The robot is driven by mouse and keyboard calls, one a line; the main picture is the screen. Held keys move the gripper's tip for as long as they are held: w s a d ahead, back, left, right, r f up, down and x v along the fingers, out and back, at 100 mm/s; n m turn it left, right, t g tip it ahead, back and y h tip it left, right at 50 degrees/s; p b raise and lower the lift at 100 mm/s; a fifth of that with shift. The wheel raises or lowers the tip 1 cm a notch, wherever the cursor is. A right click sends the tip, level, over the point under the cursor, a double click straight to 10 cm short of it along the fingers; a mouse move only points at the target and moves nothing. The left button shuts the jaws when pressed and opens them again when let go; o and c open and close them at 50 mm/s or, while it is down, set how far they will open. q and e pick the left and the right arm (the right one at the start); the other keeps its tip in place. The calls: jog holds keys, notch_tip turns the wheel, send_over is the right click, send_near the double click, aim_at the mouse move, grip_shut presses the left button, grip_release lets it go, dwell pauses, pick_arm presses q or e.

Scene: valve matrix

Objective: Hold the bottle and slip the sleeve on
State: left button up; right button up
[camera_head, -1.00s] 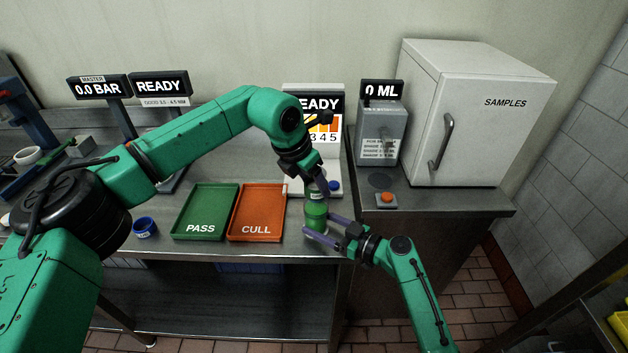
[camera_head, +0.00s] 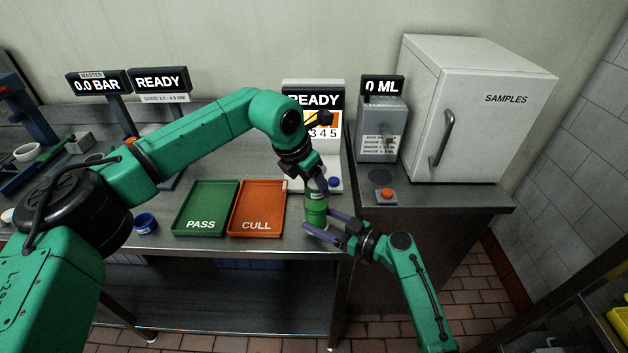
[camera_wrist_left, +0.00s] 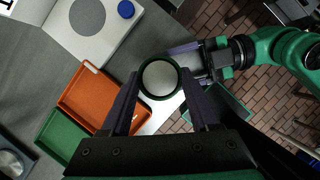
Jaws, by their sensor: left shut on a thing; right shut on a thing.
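The green bottle (camera_head: 314,221) stands upright at the front edge of the bench, right of the orange tray. My right gripper (camera_head: 323,224) is shut on its lower part from the right. My left gripper (camera_head: 316,189) points down from above, shut on the sleeve (camera_head: 316,206), a darker green band at the bottle's upper part. In the left wrist view the sleeve's dark green ring (camera_wrist_left: 145,92) sits between my left fingers, with a pale round top (camera_wrist_left: 160,77) inside it. The ring looks around the bottle; how far down it reaches is partly hidden.
The green PASS tray (camera_head: 182,222) and orange CULL tray (camera_head: 265,191) lie left of the bottle. A blue ring-shaped piece (camera_head: 145,222) sits farther left. Behind stands a READY display (camera_head: 315,101) with a blue button (camera_head: 334,182). A white SAMPLES cabinet (camera_head: 490,130) stands right.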

pick_arm(q)
jog(key=shift+f, duration=0.45)
pick_arm(e)
jog(key=shift+f, duration=0.1)
pick_arm(q)
jog(key=o, duration=1.4)
jog(key=shift+r, duration=0.15)
jog(key=v, duration=1.2)
pick_arm(e)
jog(key=o, duration=0.9)
jog(key=shift+w, duration=0.1)
